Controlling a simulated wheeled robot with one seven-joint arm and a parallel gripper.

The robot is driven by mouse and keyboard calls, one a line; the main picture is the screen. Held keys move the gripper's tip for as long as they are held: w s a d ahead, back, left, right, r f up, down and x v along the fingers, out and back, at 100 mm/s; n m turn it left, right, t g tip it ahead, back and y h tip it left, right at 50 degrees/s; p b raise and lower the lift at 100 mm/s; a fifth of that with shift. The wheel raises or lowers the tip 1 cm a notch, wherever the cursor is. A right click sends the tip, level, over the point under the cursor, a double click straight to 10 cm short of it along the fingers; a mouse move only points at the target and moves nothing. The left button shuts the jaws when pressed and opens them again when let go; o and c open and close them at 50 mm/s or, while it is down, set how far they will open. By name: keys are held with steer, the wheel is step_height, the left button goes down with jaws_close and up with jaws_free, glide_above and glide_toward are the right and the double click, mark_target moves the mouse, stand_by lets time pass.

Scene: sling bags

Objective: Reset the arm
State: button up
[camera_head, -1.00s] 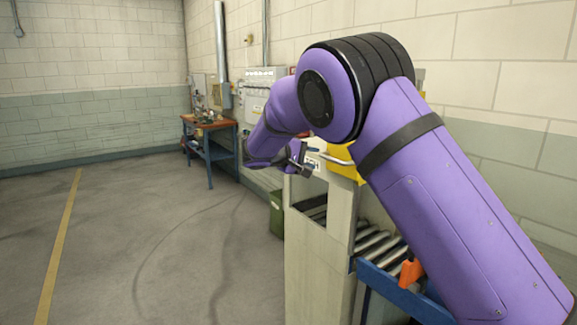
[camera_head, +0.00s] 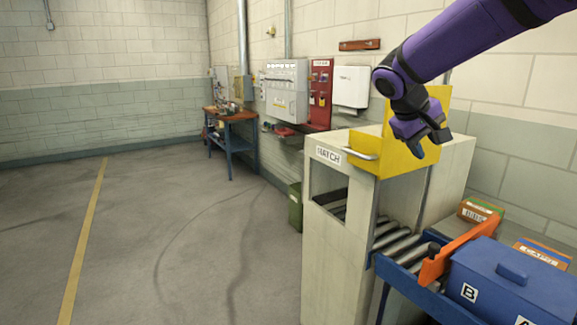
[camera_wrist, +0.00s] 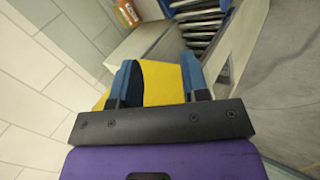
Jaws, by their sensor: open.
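My gripper (camera_head: 429,146) hangs at the end of my purple arm at the upper right of the head view, in front of the upright yellow flap of the hatch. It is open and empty. In the wrist view its two blue-grey fingers (camera_wrist: 160,88) stand apart, with the yellow hatch panel (camera_wrist: 165,82) behind the gap. The pale hatch housing (camera_head: 325,235) carries a "HATCH" label and a yellow cover (camera_head: 385,165) with a metal handle. I cannot tell whether the gripper touches the yellow flap.
A roller conveyor (camera_head: 398,243) runs through the housing to a blue bin (camera_head: 510,280) with an orange bar (camera_head: 455,250) beside it. Small boxes (camera_head: 480,211) stand behind. A workbench (camera_head: 232,135) and wall panels (camera_head: 320,95) lie farther back. The floor at left is open.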

steer(key=s+f+m+t+y, duration=0.2)
steer(key=s+y, duration=0.4)
steer(key=s, duration=2.4)
steer(key=shift+d+f+m+t+y, duration=0.25)
steer(key=shift+d+m+t+y, duration=0.05)
steer(key=shift+d+y, duration=0.1)
steer(key=shift+s, duration=0.1)
